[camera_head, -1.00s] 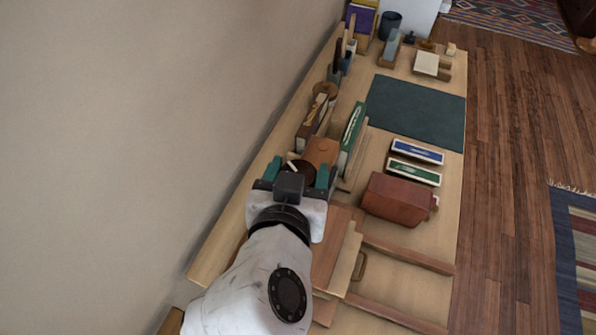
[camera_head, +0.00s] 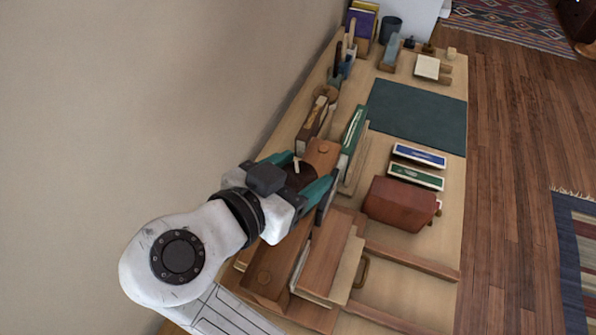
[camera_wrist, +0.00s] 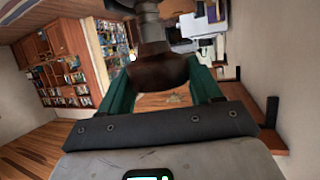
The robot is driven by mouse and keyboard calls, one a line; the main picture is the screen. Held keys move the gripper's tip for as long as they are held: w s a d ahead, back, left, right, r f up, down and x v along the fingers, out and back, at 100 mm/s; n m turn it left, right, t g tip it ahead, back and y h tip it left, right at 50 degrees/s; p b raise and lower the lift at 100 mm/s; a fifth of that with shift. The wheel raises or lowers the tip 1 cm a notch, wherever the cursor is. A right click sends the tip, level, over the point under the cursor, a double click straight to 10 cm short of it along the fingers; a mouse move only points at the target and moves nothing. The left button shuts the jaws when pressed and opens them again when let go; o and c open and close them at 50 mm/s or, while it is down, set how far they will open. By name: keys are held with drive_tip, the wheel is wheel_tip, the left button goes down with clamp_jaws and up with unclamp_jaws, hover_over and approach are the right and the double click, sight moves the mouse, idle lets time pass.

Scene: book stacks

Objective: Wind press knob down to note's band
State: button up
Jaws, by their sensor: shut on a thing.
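The book press has a long brown wooden beam (camera_head: 270,275) that runs along the table's wall side. Its far end (camera_head: 322,150) shows beyond my gripper. My gripper (camera_head: 308,183) is shut on the dark brown press knob (camera_head: 299,177), with a teal finger on each side. In the wrist view the knob (camera_wrist: 158,73) fills the gap between the fingers, with a grey metal shaft (camera_wrist: 148,28) behind it. A small pale piece (camera_head: 297,163) shows beside the knob; I cannot tell whether it is the note. No band is legible.
Wooden boards (camera_head: 335,255) lie beside the press. A reddish-brown box (camera_head: 398,203) and two narrow boxes, blue-labelled (camera_head: 419,156) and green-labelled (camera_head: 416,176), lie to the right. A green book (camera_head: 352,135) stands beyond. A dark green mat (camera_head: 420,115) is clear.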

drive_tip(key=shift+r, duration=0.25)
drive_tip(key=o, duration=1)
drive_tip(key=shift+f, duration=0.15)
drive_tip(key=shift+a, duration=0.1)
drive_tip(key=v, duration=1)
drive_tip(key=shift+s+a, duration=0.15)
drive_tip(key=shift+s, duration=0.15)
